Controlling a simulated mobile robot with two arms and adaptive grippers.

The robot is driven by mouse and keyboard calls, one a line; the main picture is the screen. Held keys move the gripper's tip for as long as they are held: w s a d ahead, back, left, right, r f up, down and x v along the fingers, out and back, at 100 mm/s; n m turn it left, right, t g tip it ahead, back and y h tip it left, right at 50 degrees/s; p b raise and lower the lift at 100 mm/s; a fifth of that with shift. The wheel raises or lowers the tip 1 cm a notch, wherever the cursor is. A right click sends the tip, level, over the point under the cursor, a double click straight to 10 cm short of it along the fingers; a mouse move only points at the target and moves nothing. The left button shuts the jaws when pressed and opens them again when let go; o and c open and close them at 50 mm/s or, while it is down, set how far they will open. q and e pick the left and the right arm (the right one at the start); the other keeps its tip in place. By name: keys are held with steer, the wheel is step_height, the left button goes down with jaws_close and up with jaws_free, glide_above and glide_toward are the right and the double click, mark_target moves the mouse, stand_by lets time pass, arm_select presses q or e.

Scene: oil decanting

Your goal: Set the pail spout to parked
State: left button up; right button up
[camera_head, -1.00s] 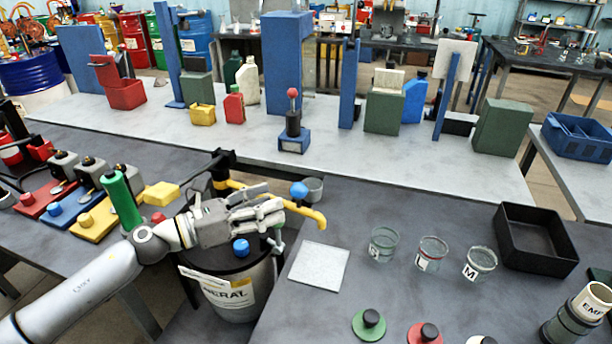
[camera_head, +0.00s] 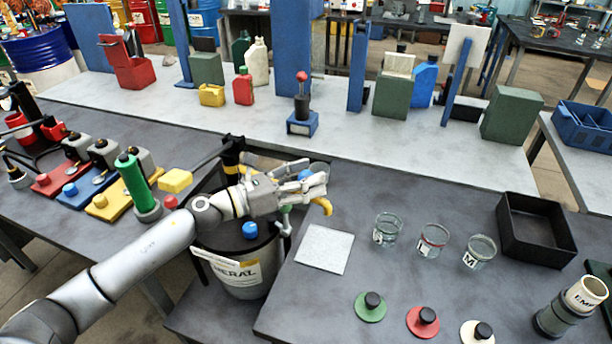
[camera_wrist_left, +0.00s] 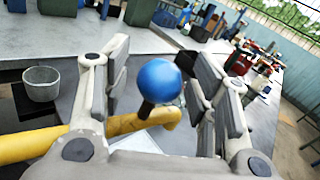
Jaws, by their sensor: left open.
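The pail (camera_head: 246,275) with a white label stands in a gap at the front of the dark bench. Its yellow spout (camera_head: 326,207) extends to the right over the bench and bends down at the tip. It also crosses the left wrist view (camera_wrist_left: 40,146). A blue ball knob (camera_wrist_left: 160,81) on a dark stem rises from the spout. My left gripper (camera_head: 318,184) is open at the spout. In the left wrist view the knob sits between its open fingers (camera_wrist_left: 160,95), with gaps on both sides. In the head view the fingers partly hide the knob and spout. My right gripper is out of view.
A pale square plate (camera_head: 324,249) lies right of the pail. Three glass jars (camera_head: 433,240), several round lids (camera_head: 422,322) and a black tray (camera_head: 536,233) are further right. A grey cup (camera_wrist_left: 42,83) is near the spout in the wrist view.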

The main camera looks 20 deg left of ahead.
arm_select(q)
jaws_close()
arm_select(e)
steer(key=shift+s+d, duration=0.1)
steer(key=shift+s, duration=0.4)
arm_select(q)
steer(key=shift+w, duration=0.1)
